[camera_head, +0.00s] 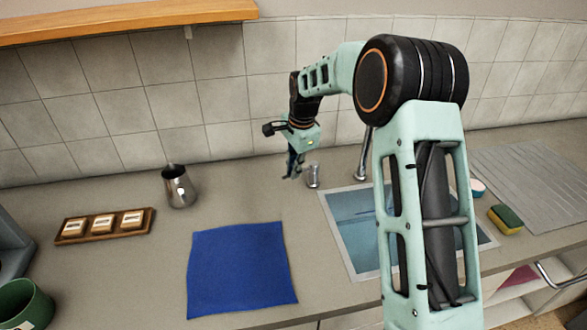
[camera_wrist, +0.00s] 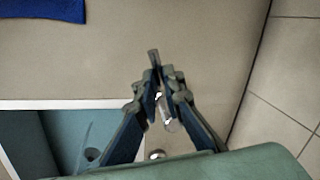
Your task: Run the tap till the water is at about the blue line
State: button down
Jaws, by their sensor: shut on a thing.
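The chrome tap (camera_head: 362,165) stands at the back edge of the sink, partly hidden by my arm. A short shiny post (camera_head: 313,176) stands on the counter left of it; it looks like the tap's handle base. My gripper (camera_head: 292,166) is just left of this post, pointing down. In the wrist view its fingers (camera_wrist: 160,75) are shut on a small grey bar, which seems to be the tap lever (camera_wrist: 154,57).
A blue cloth (camera_head: 240,268) lies left of the sink. A steel jug (camera_head: 178,187), a wooden tray with blocks (camera_head: 74,240) and a green mug (camera_head: 25,304) stand further left. A yellow-green sponge (camera_head: 506,219) lies right of the sink, beside a ribbed drainboard (camera_head: 540,185).

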jog(key=s+d+n+g+y+p, duration=0.1)
jog(key=s+d+n+g+p, duration=0.1)
jog(key=d+n, duration=0.6)
jog(key=shift+s+n, duration=0.4)
jog(key=shift+n, duration=2.5)
jog(key=shift+d+r, duration=0.1)
jog(key=shift+d, duration=0.05)
jog(key=c, duration=2)
grip_release()
jog(key=shift+c, duration=0.2)
notch_tip(320, 180, up, 12)
jog(key=d, duration=0.2)
jog(key=shift+w+d, duration=0.15)
jog(key=shift+w, duration=0.05)
